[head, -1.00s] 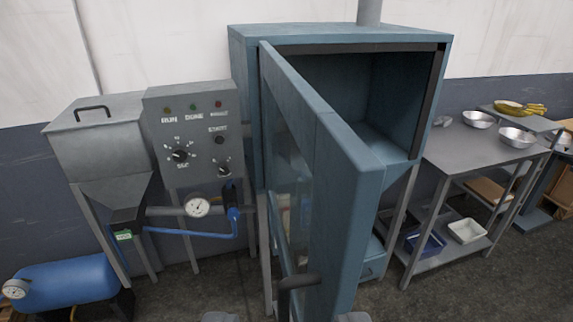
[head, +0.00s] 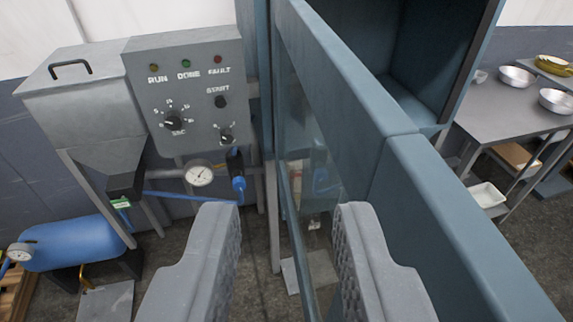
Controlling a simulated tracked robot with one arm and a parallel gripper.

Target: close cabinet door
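The blue-grey cabinet (head: 405,65) stands ahead, its inside dark and empty where I can see it. Its door (head: 450,210) is hinged on the left and stands wide open, swung out toward me, with a glass pane (head: 308,150) in it. My gripper (head: 288,215) is open and shows at the bottom centre. Its right finger overlaps the door in the picture; I cannot tell whether they touch. The left finger is on the left, glass side, with floor behind it. Nothing is held between the fingers. The door handle is not visible now.
A control panel (head: 190,90) with knobs, a gauge (head: 199,174) and blue piping stands left of the cabinet. A grey hopper (head: 85,95) and a blue tank (head: 75,230) are further left. A metal table (head: 500,125) with bowls (head: 516,77) stands right.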

